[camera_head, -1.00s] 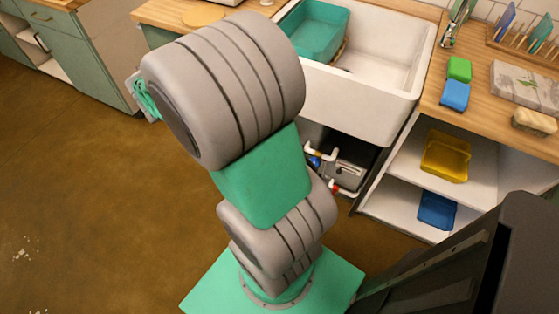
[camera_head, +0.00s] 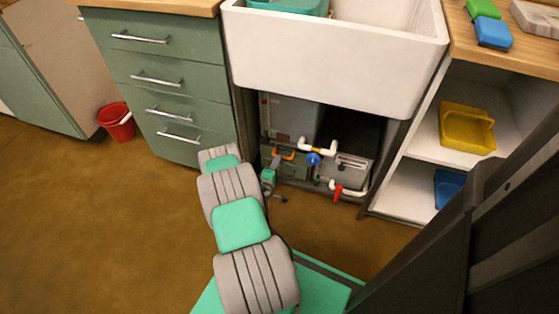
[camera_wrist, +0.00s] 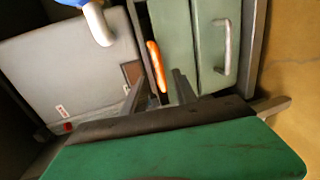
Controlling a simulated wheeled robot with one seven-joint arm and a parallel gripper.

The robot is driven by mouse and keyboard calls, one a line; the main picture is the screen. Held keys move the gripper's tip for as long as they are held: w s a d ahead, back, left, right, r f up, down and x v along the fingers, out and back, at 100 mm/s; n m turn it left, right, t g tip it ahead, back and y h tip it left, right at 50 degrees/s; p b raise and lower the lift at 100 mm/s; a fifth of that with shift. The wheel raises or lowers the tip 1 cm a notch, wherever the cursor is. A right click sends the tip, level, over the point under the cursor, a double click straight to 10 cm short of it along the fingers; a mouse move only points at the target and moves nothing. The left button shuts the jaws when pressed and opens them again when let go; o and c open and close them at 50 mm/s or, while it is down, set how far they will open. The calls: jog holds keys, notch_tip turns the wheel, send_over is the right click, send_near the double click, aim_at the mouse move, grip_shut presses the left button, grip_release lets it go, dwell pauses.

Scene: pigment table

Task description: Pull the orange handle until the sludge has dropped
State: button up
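The orange handle (camera_head: 283,155) is under the sink, at the left of the pipework. It also shows as a long orange bar in the wrist view (camera_wrist: 156,68). My gripper (camera_wrist: 158,92) is open, its two grey fingers apart with the handle's lower end showing between them. I cannot tell whether they reach around it or touch it. In the head view my gripper (camera_head: 268,180) is low in front of the under-sink opening, close to the handle. A grey tank (camera_head: 290,117) stands behind. No sludge is visible.
White pipes with a blue valve (camera_head: 313,159) and a red valve lever (camera_head: 338,193) are right of the handle. Green drawers (camera_head: 160,85) stand left, with a red bucket (camera_head: 116,122) beyond. Open shelves (camera_head: 408,190) are right. Floor in front is clear.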

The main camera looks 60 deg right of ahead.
jog(key=b+x, duration=0.1)
jog(key=x, duration=0.4)
jog(key=shift+f, duration=0.1)
grip_shut()
jog(key=shift+s, duration=0.1)
dwell(1.1)
